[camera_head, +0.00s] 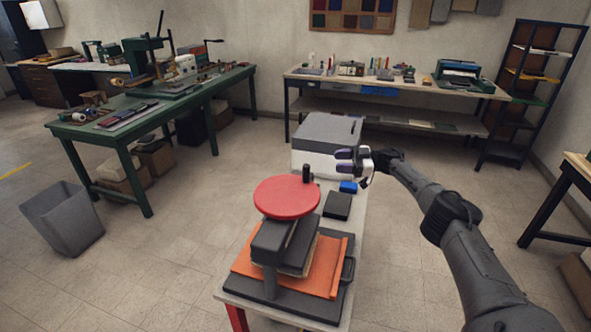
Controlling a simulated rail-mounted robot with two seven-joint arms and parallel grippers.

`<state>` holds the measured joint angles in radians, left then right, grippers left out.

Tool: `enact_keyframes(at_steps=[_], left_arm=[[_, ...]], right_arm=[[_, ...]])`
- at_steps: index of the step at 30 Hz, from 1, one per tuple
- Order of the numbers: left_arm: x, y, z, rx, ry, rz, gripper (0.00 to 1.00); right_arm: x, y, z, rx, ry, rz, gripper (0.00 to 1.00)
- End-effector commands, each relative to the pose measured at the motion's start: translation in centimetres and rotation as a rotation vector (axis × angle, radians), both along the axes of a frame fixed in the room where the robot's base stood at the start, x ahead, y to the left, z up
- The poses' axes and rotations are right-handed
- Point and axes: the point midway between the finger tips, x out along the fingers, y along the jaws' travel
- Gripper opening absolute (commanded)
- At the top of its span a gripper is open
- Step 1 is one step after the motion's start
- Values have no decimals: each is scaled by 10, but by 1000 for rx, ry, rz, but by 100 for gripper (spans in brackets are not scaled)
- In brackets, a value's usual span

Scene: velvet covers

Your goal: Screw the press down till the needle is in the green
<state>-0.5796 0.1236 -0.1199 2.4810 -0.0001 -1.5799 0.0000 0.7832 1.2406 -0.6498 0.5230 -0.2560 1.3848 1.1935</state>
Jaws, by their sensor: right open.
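The press stands on the near bench, with a round red wheel (287,197) on top and a black upright knob (306,173) at the wheel's far right rim. Below the wheel are a dark press frame (270,243) and an orange board (326,268) on a black base. I cannot make out a needle or a green zone. My right gripper (340,162) is open and empty, beyond the wheel and to the right of the knob, apart from both. My left gripper is not in view.
A grey-white box (326,140) stands on the bench's far end. A blue block (348,187) and a black block (337,206) lie right of the wheel. A green workbench (130,120) stands left, a long table (400,84) behind. A grey bin (63,215) is on the open floor.

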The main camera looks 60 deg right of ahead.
Motion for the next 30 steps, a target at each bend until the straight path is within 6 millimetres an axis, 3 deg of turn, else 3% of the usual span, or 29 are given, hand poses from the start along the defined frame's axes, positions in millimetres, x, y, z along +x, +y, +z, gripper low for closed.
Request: enact_keyframes(at_steps=[5, 11, 30], left_arm=[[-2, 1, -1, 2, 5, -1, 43], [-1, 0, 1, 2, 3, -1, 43], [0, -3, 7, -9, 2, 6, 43]], right_arm=[[-18, 24, 4, 143, 85, 183, 50], [-15, 29, 4, 213, 140, 192, 50], [60, 102, 4, 215, 139, 191, 50]])
